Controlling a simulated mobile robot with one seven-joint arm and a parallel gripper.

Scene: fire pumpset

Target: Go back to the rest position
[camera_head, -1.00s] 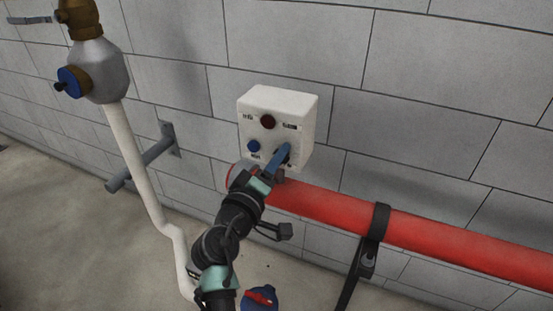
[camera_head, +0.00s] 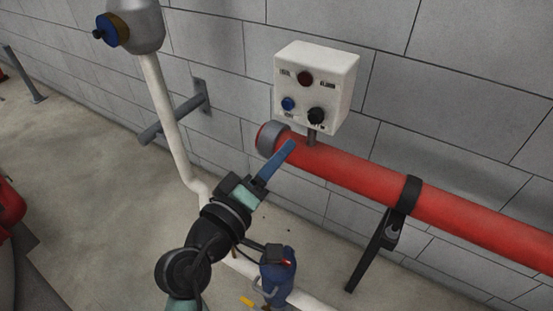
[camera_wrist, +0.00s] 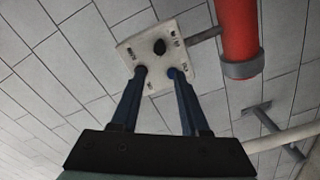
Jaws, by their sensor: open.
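My gripper (camera_head: 290,146) is at the end of my black arm in the head view, below and in front of the white control box, apart from it. In the wrist view my gripper (camera_wrist: 158,72) shows two blue fingers spread apart with nothing between them. The white control box (camera_head: 343,92) is on the grey block wall. It has a dark red button (camera_head: 305,78), a blue button (camera_head: 288,103) and a black knob (camera_head: 316,115). In the wrist view the box (camera_wrist: 136,47) lies beyond the fingertips, which cover part of its face.
A red pipe (camera_head: 350,178) runs along the wall below the box, held by a black bracket (camera_head: 411,195). A pale pipe (camera_head: 166,120) with a grey valve body (camera_head: 140,22) stands at left. A blue fitting (camera_head: 279,277) is low beside my arm.

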